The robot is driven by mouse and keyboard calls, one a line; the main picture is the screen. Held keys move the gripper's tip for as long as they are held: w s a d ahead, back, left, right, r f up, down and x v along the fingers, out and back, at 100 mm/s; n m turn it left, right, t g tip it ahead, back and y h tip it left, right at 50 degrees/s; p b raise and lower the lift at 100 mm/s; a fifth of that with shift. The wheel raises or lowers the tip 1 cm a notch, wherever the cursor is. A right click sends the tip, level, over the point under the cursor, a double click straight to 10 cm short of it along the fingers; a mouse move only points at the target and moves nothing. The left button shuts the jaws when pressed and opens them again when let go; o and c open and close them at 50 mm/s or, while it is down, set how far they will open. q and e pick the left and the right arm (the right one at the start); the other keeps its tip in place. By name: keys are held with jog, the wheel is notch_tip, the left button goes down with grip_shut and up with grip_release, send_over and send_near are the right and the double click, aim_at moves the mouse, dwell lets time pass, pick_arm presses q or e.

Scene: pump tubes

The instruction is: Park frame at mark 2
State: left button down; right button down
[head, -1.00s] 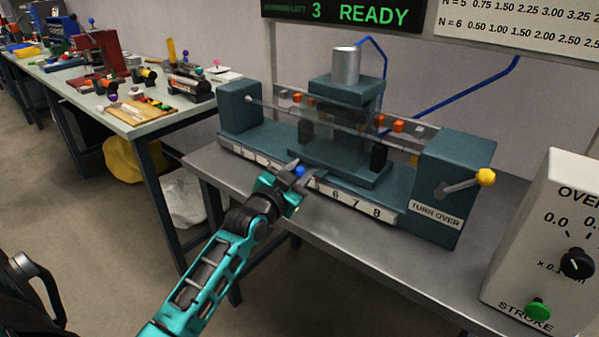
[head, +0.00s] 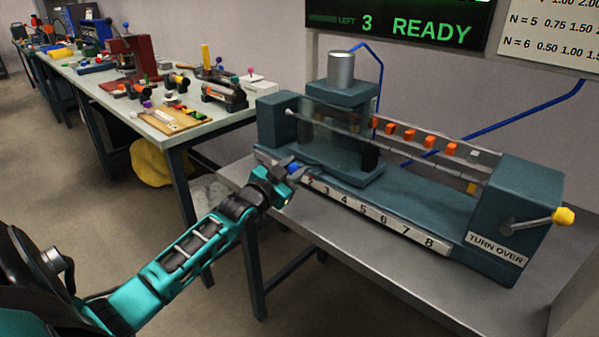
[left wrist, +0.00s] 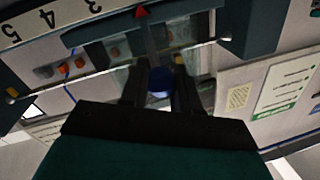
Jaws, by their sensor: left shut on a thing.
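The frame (head: 341,95), a dark teal carriage with a silver cylinder on top, stands on the bench rig towards its left end. My left gripper (head: 292,172) is at the carriage's front, shut on its blue knob (head: 294,167). The knob also shows between the fingers in the left wrist view (left wrist: 160,82). My right gripper is not in view.
A crank with a yellow knob (head: 563,217) sticks out at right. The sign (head: 400,25) reads READY. A cluttered bench (head: 207,128) stands at left.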

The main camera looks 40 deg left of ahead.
pick_arm(q)
jog(key=shift+a+r, duration=0.4)
jog(key=shift+w+r, duration=0.1)
jog(key=shift+a, duration=0.1)
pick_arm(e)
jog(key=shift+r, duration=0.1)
pick_arm(q)
jog(key=c, duration=0.9)
grip_release()
jog(key=shift+o, duration=0.2)
jog(key=shift+f, duration=0.3)
jog(key=shift+s, duration=0.4)
jog(key=s+d+p, duration=0.1)
jog(key=s, duration=1.1)
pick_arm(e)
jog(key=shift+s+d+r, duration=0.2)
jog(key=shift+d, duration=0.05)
